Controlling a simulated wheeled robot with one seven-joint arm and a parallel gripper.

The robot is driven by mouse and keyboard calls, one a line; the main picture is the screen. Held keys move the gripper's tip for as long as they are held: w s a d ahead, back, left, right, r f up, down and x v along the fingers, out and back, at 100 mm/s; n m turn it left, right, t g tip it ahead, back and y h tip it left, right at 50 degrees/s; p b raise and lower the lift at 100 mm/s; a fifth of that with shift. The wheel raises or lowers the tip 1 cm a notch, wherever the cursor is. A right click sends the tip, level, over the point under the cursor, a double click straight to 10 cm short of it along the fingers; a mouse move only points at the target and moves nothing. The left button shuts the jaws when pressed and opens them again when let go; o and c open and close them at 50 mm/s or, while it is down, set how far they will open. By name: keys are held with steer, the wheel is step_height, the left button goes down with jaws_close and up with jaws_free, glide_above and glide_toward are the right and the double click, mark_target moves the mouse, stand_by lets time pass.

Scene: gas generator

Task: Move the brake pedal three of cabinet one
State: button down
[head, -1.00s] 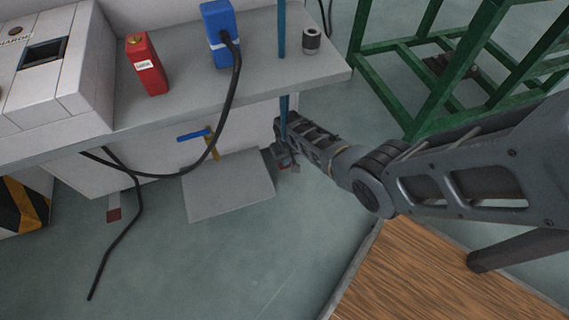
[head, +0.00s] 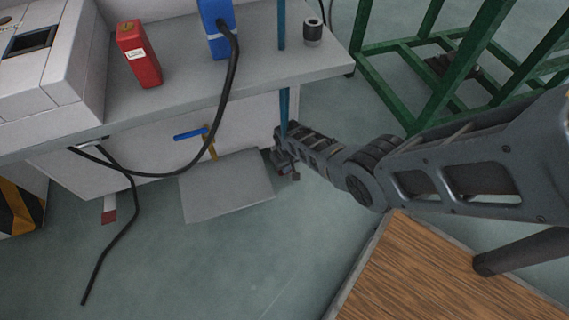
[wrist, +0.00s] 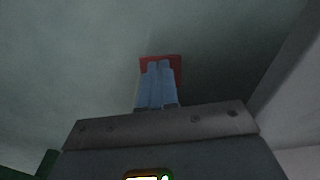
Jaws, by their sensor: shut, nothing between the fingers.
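A red pedal pad (wrist: 147,66) shows in the wrist view, just beyond and partly behind the tips of my gripper (wrist: 160,66). The gripper's two pale blue fingers are together with nothing between them. Whether the fingertips touch the pad is unclear. In the head view my gripper (head: 287,172) is low by the right end of the white cabinet (head: 140,160), and the pedal there is mostly hidden by it. Another pedal with a red foot (head: 109,215) shows under the cabinet at the left.
A grey bench top (head: 190,95) holds a red can (head: 138,58), a blue can (head: 217,35) and a small metal cylinder (head: 312,33). A black hose (head: 222,110) hangs in front. A grey plate (head: 228,187) juts out left of my gripper. A green frame (head: 400,85) stands right.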

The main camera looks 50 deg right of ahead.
steer(key=s+p, duration=0.1)
steer(key=s+a+r+p, duration=0.1)
steer(key=p, duration=0.1)
steer(key=shift+s+a, duration=0.15)
steer(key=shift+s, duration=0.2)
step_height(320, 180, up, 8)
steer(key=p, duration=0.5)
steer(key=shift+s+a+p, duration=0.2)
steer(key=shift+s+p, duration=0.15)
steer(key=shift+p, duration=0.05)
steer(key=shift+f, duration=0.1)
